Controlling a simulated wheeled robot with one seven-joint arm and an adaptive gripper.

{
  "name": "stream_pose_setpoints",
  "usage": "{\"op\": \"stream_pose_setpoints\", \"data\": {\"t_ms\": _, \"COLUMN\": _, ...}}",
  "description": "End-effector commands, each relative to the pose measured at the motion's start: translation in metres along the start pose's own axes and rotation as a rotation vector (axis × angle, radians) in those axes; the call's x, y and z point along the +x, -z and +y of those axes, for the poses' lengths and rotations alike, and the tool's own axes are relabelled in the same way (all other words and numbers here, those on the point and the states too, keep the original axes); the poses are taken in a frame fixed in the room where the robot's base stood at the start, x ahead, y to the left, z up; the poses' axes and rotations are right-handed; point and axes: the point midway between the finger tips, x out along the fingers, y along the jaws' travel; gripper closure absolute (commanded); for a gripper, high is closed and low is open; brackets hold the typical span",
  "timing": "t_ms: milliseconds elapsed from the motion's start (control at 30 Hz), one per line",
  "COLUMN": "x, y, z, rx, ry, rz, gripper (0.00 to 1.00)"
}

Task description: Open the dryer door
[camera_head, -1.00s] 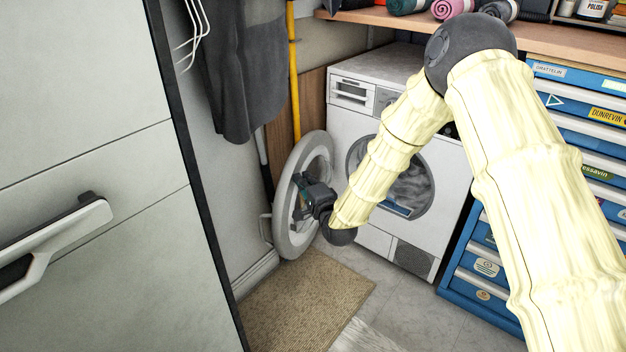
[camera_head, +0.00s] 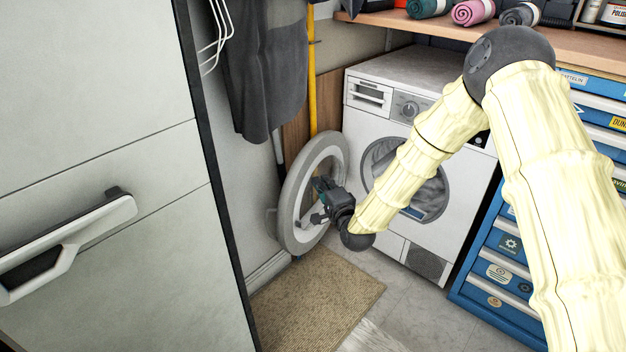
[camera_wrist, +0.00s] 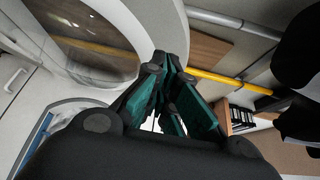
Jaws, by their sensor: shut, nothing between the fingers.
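The dryer (camera_head: 412,235) is a white front-loading machine under the wooden worktop. Its round door (camera_head: 291,232) stands swung wide open to the left, and the dark drum opening shows cloth inside. My gripper (camera_head: 318,190) is at the inner face of the open door, in front of its ring. In the wrist view my gripper (camera_wrist: 172,105) has its teal fingers together with nothing between them, and the door (camera_wrist: 85,30) fills the upper left. I cannot tell whether the fingers touch the door.
A large grey cabinet (camera_head: 90,150) with a white handle stands at the left. A blue tool chest (camera_head: 500,262) is right of the dryer. Dark cloth (camera_head: 268,75) and a yellow pipe (camera_head: 312,90) are behind the door. A brown mat (camera_head: 305,300) lies on the floor.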

Motion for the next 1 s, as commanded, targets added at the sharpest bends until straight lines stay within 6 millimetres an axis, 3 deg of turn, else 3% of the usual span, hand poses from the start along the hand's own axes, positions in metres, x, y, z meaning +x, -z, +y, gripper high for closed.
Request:
{"op": "stream_pose_setpoints", "data": {"t_ms": 400, "x": -0.073, "y": -0.016, "z": -0.001, "rx": 0.003, "ry": -0.002, "rz": -0.006, "gripper": 1.0}}
{"op": "stream_pose_setpoints", "data": {"t_ms": 600, "x": -0.091, "y": -0.018, "z": -0.001, "rx": 0.001, "ry": 0.0, "rz": -0.007, "gripper": 1.0}}
{"op": "stream_pose_setpoints", "data": {"t_ms": 800, "x": -0.096, "y": -0.018, "z": 0.001, "rx": -0.002, "ry": -0.002, "rz": -0.005, "gripper": 1.0}}
{"op": "stream_pose_setpoints", "data": {"t_ms": 933, "x": -0.107, "y": -0.018, "z": 0.021, "rx": -0.042, "ry": -0.06, "rz": -0.008, "gripper": 1.0}}
{"op": "stream_pose_setpoints", "data": {"t_ms": 1000, "x": -0.121, "y": -0.018, "z": 0.045, "rx": -0.094, "ry": -0.128, "rz": -0.014, "gripper": 1.0}}
